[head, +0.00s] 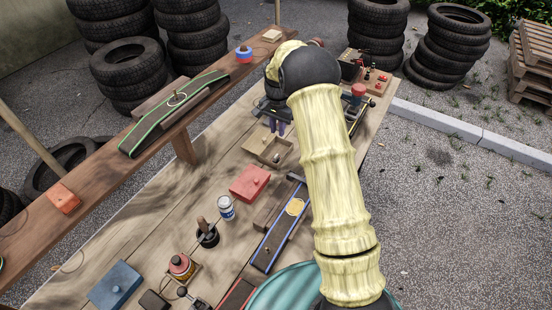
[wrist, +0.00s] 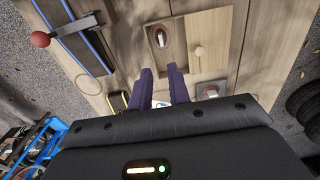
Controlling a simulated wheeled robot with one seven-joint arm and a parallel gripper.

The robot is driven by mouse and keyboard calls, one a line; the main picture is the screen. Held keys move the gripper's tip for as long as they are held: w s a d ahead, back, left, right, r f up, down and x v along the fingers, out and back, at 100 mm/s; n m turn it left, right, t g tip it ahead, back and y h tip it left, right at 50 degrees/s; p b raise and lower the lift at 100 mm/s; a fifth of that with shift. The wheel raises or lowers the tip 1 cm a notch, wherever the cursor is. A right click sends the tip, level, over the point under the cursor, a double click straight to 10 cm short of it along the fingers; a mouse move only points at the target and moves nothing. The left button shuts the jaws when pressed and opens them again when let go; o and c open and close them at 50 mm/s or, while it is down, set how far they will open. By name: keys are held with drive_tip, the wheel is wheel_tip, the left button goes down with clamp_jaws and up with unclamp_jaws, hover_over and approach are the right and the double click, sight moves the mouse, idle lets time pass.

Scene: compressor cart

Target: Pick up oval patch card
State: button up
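A small dark red oval with a pale middle, which looks like the oval patch card (wrist: 162,37), lies in a shallow wooden tray (wrist: 196,20) in the wrist view. The same tray (head: 286,160) shows in the head view, where the card is too small to make out surely. My gripper (wrist: 160,72) has two purple fingers standing apart with nothing between them. In the wrist view its fingertips are just below the card in the picture, not around it. In the head view my gripper (head: 276,128) is at the tray's far side, partly hidden by the arm.
A red box (head: 249,183), a can (head: 226,208) and a blue-edged rack (head: 277,240) are nearer on the bench. A red-knobbed lever (wrist: 40,39) is at left in the wrist view. A raised shelf (head: 100,172) runs along the left.

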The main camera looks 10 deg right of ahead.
drive_tip(key=p, duration=0.1)
hover_over(276, 156)
drive_tip(key=f, duration=0.7)
drive_tip(key=shift+w+d+f, duration=0.15)
drive_tip(key=shift+d+f, duration=0.1)
drive_tip(key=shift+d, duration=0.05)
drive_tip(key=f, duration=0.1)
drive_tip(key=f+p, duration=0.2)
drive_tip(key=f, duration=0.1)
drive_tip(key=shift+a, duration=0.3)
drive_tip(key=shift+f, duration=0.6)
clamp_jaws()
